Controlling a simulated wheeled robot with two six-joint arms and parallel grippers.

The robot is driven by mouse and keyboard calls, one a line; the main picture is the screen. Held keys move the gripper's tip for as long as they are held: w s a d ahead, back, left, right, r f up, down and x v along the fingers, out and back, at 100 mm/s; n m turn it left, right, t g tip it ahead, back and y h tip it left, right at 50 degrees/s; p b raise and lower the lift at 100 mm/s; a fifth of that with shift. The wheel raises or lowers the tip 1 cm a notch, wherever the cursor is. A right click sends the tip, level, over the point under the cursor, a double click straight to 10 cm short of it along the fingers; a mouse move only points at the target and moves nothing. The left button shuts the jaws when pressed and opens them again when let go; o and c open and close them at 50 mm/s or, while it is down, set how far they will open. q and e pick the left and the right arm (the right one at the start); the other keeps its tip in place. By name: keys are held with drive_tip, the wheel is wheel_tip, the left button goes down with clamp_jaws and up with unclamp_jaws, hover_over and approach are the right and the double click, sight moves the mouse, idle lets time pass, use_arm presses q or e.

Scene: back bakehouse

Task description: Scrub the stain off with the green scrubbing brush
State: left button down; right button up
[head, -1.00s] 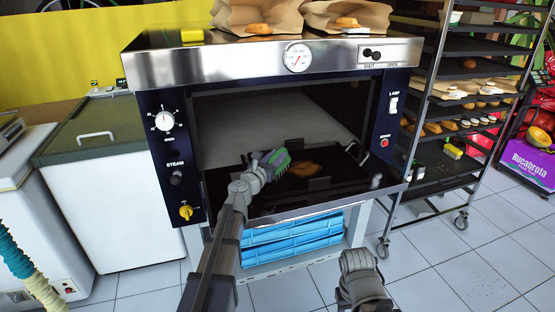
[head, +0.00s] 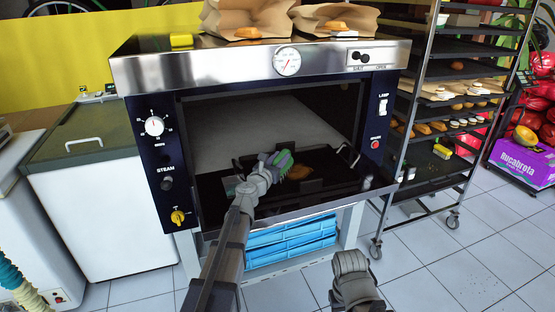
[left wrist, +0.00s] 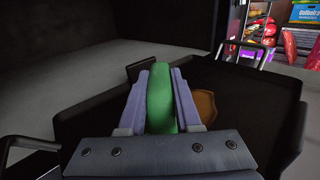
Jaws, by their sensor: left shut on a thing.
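The green scrubbing brush (head: 284,160) is held by my left gripper (head: 267,169) over the lowered black oven door. In the left wrist view the brush's green handle (left wrist: 161,98) lies between both fingers, which are shut on it. The brown stain (head: 298,173) is on the door, beside and partly behind the brush. It also shows in the left wrist view (left wrist: 206,104), just right of the fingers. I cannot tell whether the bristles touch the stain. My right arm shows at the bottom; its fingers cannot be made out.
The oven (head: 168,150) has its door (head: 330,189) down, with brackets at both sides. Blue crates (head: 290,240) stand beneath. A wheeled rack (head: 405,150) with trays of baked goods stands close at right. A white chest (head: 100,220) stands left. Tiled floor is open at front right.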

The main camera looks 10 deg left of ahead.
sight(289, 166)
use_arm(q)
drive_tip(key=shift+w+d, duration=0.45)
drive_tip(key=shift+d, duration=0.3)
drive_tip(key=shift+w+d, duration=0.4)
drive_tip(key=shift+d, duration=0.3)
drive_tip(key=shift+d, duration=0.1)
drive_tip(key=shift+w+d, duration=0.5)
drive_tip(key=shift+d, duration=0.25)
drive_tip(key=shift+w+d, duration=0.5)
drive_tip(key=shift+d, duration=0.25)
drive_tip(key=shift+d, duration=0.15)
drive_tip(key=shift+w+d, duration=0.45)
drive_tip(key=shift+d, duration=0.3)
drive_tip(key=shift+w+d, duration=0.45)
drive_tip(key=shift+d, duration=0.3)
drive_tip(key=shift+a, duration=0.1)
